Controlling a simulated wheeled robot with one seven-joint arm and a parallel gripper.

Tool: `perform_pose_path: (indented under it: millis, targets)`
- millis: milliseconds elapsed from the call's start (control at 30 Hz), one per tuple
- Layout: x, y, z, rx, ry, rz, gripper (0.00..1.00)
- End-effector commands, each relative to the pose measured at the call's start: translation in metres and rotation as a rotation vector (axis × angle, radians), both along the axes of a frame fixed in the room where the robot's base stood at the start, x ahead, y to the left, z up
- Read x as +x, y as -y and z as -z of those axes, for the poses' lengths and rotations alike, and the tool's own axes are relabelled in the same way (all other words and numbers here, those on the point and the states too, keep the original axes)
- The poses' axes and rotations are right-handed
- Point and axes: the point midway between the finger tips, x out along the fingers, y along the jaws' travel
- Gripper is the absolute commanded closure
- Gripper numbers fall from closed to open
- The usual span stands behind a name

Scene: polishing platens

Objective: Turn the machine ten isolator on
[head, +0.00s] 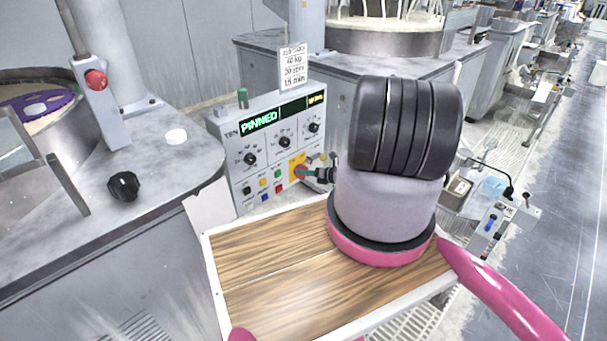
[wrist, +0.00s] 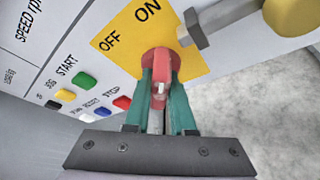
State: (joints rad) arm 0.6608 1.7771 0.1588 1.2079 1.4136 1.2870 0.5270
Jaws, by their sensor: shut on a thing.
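The machine ten isolator is a red handle (wrist: 160,62) on a yellow plate (wrist: 185,60) marked OFF and ON. It also shows as a red handle (head: 299,172) on the lower right of the control box (head: 240,165), partly hidden by my gripper. My gripper (wrist: 160,85) has green fingers shut on the red handle, one on each side. In the head view my gripper (head: 309,173) reaches the plate from the right. I cannot tell which marking the handle points to. The box's display (head: 259,122) reads PINNED.
A grey metal bar (wrist: 222,18) with a yellow knob (wrist: 291,16) sits close right of the handle. START (wrist: 83,79) and STOP (wrist: 121,103) buttons lie to the left.

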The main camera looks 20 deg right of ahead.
Motion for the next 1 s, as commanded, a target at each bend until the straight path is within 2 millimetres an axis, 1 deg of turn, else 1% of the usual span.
perform_pose_path:
  millis: [267, 700, 733, 767, 800, 1000]
  targets:
    - [0.0001, 0.0012, 0.0002, 0.065, -0.023, 0.002, 1.00]
    - [0.0004, 0.0015, 0.0000, 0.074, -0.026, 0.004, 1.00]
    - [0.0004, 0.0014, -0.0001, 0.074, -0.026, 0.004, 0.74]
    - [0.0004, 0.0014, -0.0001, 0.073, -0.025, 0.003, 0.62]
    - [0.0005, 0.0013, -0.0001, 0.073, -0.025, 0.003, 0.47]
    - [0.0004, 0.0009, 0.0000, 0.073, -0.026, 0.002, 0.47]
